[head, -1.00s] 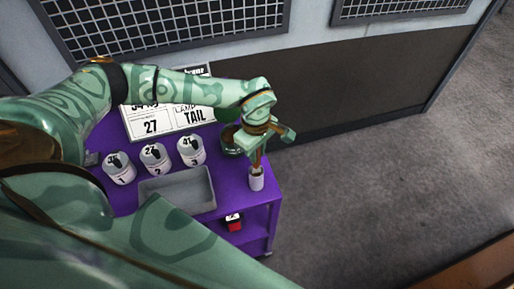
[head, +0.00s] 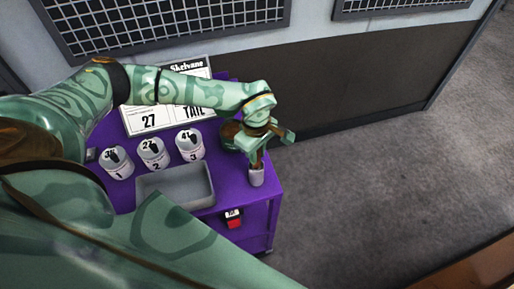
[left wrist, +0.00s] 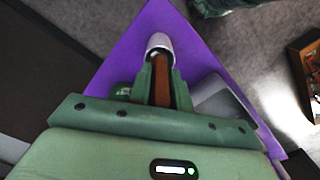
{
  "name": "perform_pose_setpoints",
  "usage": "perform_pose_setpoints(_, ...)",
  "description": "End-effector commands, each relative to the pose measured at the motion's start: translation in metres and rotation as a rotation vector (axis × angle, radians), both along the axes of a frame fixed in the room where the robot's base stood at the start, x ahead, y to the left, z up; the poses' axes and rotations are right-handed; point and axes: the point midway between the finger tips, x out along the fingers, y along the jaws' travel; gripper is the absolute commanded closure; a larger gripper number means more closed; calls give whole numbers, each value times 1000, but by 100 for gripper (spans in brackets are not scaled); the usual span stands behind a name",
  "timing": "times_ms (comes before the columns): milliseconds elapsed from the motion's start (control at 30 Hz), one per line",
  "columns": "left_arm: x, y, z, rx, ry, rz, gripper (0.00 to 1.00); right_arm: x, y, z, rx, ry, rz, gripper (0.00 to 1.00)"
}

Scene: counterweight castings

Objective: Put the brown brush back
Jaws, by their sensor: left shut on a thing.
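My left gripper (head: 257,158) is shut on the brown brush (left wrist: 161,82), which stands between its fingers in the left wrist view. Only a small brown part of the brush shows in the head view. The brush's lower end is at the mouth of a white cup (head: 256,178) on the right corner of the purple table. The cup also shows beyond the fingertips in the left wrist view (left wrist: 160,42). How deep the brush reaches into the cup cannot be told. My right gripper is not in view.
A grey tray (head: 176,203) lies left of the cup on the purple table (head: 236,190). Several numbered white pots, including pot 3 (head: 190,146), stand behind it. A printed board (head: 150,121) is at the back. A dark round dish (head: 230,138) sits beside my gripper.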

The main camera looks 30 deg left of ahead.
Motion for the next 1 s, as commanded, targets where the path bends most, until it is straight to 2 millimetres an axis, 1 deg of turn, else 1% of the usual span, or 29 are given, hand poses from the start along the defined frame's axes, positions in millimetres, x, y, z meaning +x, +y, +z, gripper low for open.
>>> perform_pose_setpoints(967, 0, 0, -20, 0, 1, 0, 100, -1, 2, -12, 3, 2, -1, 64)
perform_pose_setpoints(1000, 0, 0, -19, 0, 1, 0, 69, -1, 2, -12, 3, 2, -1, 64)
